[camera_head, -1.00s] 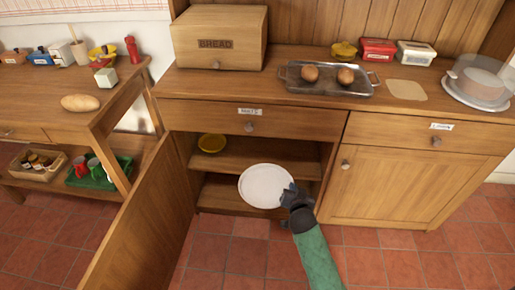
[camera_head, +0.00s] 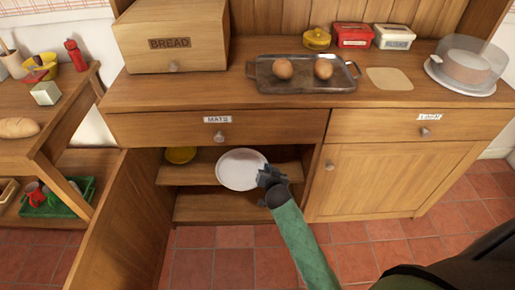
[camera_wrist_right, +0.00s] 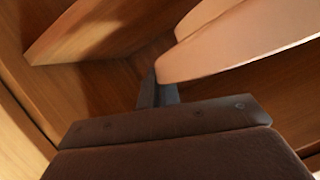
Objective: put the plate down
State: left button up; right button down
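A white round plate (camera_head: 242,169) is at the open cupboard, in front of or over its middle shelf (camera_head: 200,174). My right gripper (camera_head: 266,177) is at the plate's right edge and appears shut on it. In the right wrist view the plate (camera_wrist_right: 240,40) reaches in from the upper right to the fingers (camera_wrist_right: 158,92), with cupboard boards around it. Whether the plate touches the shelf I cannot tell. My left gripper is not in view.
A yellow bowl (camera_head: 180,155) sits on the middle shelf, left of the plate. The open cupboard door (camera_head: 125,225) stands at the left. The worktop (camera_head: 200,95) above holds a tray (camera_head: 300,85) with two brown round items and a bread box (camera_head: 170,45).

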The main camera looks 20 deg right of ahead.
jog(key=w+d, duration=0.1)
jog(key=w, duration=0.4)
jog(key=w+d+f, duration=0.1)
jog(key=w+d, duration=0.1)
jog(key=w, duration=0.3)
jog(key=w+d+f, duration=0.1)
jog(key=w, duration=0.4)
jog(key=shift+d, duration=0.2)
jog(key=shift+f, duration=2)
jog(key=shift+w+f, duration=0.25)
jog(key=shift+f, duration=0.3)
jog(key=shift+f+b, duration=0.15)
jog(key=shift+b, duration=0.15)
jog(key=c, duration=1.6)
grip_release()
